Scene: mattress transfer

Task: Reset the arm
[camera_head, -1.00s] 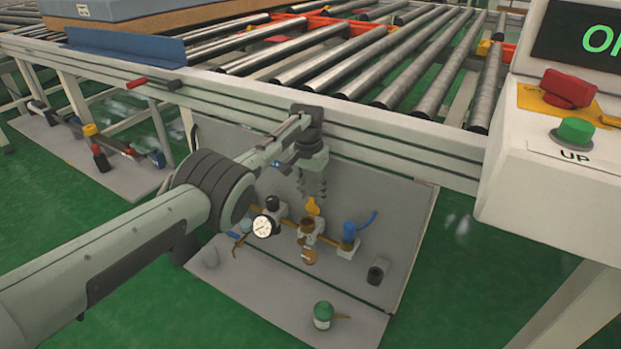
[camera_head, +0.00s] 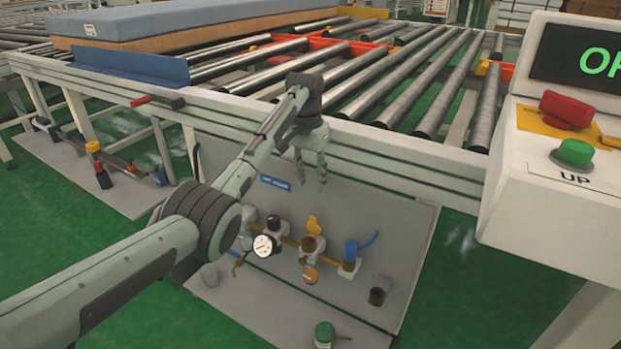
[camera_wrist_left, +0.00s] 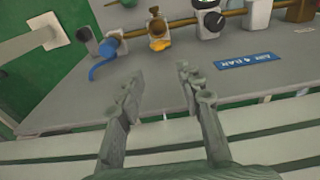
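My left gripper (camera_head: 311,166) hangs in front of the conveyor's front rail, above the grey valve panel, pointing down. In the left wrist view its two fingers (camera_wrist_left: 156,90) are spread apart with nothing between them. My left arm reaches in from the lower left, bent at the elbow. My right gripper is in neither view.
The roller conveyor (camera_head: 300,125) carries a blue and tan mattress (camera_head: 200,25) at the back left. The valve panel (camera_head: 400,215) below holds a gauge (camera_head: 263,245), a yellow handle (camera_head: 313,226) and a blue valve (camera_head: 350,252). A control box (camera_head: 510,205) stands at the right.

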